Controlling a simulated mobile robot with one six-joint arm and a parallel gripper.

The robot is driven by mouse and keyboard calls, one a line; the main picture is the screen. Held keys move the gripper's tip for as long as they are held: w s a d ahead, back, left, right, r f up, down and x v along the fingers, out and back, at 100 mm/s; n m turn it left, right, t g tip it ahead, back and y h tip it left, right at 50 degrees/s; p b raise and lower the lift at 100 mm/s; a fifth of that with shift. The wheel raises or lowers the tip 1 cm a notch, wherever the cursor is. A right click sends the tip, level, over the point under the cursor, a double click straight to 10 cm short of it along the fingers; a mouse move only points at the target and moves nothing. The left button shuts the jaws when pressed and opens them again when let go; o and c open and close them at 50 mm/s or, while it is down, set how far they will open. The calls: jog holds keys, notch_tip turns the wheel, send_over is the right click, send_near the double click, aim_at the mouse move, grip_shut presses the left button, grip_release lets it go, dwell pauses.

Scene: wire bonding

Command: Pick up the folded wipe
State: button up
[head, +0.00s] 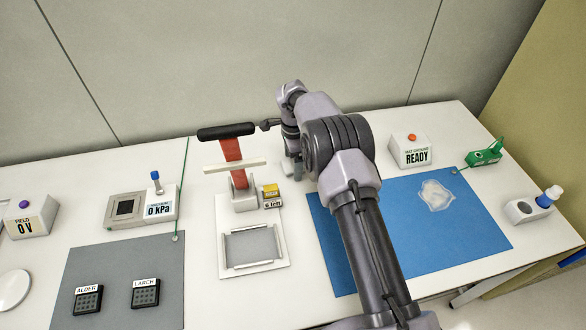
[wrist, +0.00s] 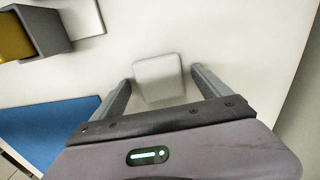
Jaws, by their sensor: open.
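A small white rounded square, which looks like the folded wipe (wrist: 158,72), lies flat on the white bench in the wrist view. My gripper (wrist: 162,76) is open, with one finger on the left and one on the right of the square. The square's near edge lies between the fingers, and I cannot tell whether they touch it. In the head view my gripper (head: 291,168) is low over the bench behind the blue mat, partly hidden by my arm. The square cannot be made out there.
A yellow-topped box (head: 270,190) stands near my gripper, beside a red-levered press (head: 232,165). The blue mat (head: 470,225) carries a crumpled whitish, translucent item (head: 436,195). A READY box (head: 410,150) stands behind the mat. A grey mat (head: 120,265) lies left.

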jog(key=shift+r, duration=0.15)
jog(key=c, duration=1.4)
notch_tip(320, 180, up, 10)
jog(key=p, duration=0.3)
